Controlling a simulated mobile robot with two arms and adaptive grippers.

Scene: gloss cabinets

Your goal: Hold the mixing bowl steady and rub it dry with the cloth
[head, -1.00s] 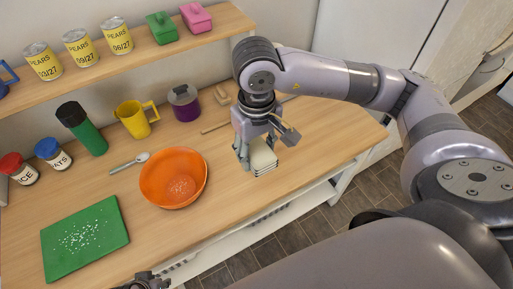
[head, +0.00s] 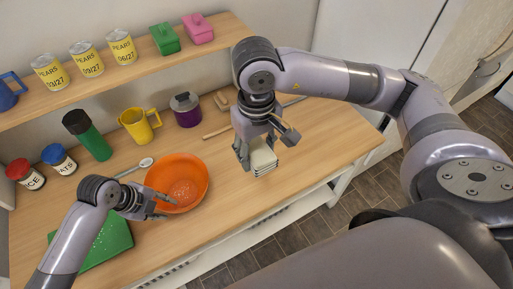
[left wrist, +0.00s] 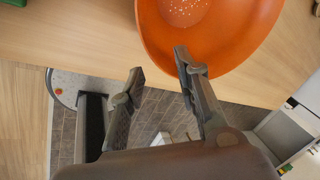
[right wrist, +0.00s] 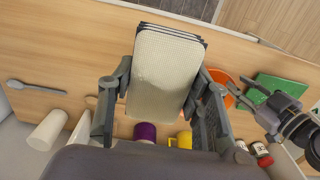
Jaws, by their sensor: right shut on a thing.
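The orange mixing bowl (head: 185,172) stands upright on the wooden counter, with white specks inside its bottom. It also fills the top of the left wrist view (left wrist: 225,30). My left gripper (head: 158,204) is open at the bowl's near left rim. In the left wrist view its fingers (left wrist: 158,63) are spread, one overlapping the bowl's edge and the other outside it; I cannot tell if they touch. My right gripper (head: 256,160) is shut on the folded pale cloth (head: 263,158), right of the bowl. The cloth (right wrist: 163,75) lies between its fingers in the right wrist view.
A green board (head: 108,246) lies left of the bowl, partly behind my left arm. A spoon (head: 136,167), green bottle (head: 90,138), yellow jug (head: 138,126) and purple pot (head: 186,110) stand or lie behind. The counter's front edge is close to the bowl.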

